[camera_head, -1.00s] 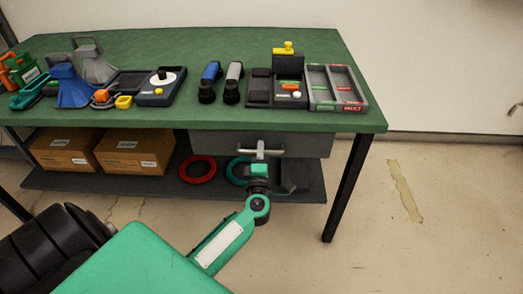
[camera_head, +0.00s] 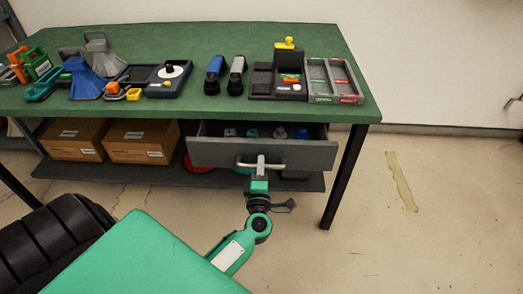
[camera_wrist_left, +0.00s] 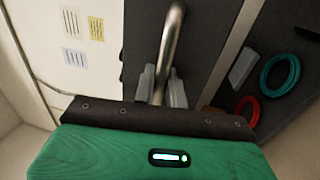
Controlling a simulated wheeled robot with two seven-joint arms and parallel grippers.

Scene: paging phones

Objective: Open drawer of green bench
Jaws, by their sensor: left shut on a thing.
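The green bench (camera_head: 200,45) stands across the head view. Its grey drawer (camera_head: 215,155) is partly pulled out towards me, and several small items show inside. My left gripper (camera_head: 260,165) is shut on the silver drawer handle (camera_head: 245,166) at the middle of the drawer front. In the left wrist view the two fingers sit on either side of the handle bar (camera_wrist_left: 168,50), against the dark drawer front (camera_wrist_left: 205,50). My right gripper is not in view.
Phones, handsets and trays (camera_head: 335,82) cover much of the bench top. The lower shelf (camera_head: 100,172) holds two cardboard boxes (camera_head: 140,142) and a red ring (camera_head: 198,163). A black bench leg (camera_head: 343,180) stands right of the drawer. The floor to the right is clear.

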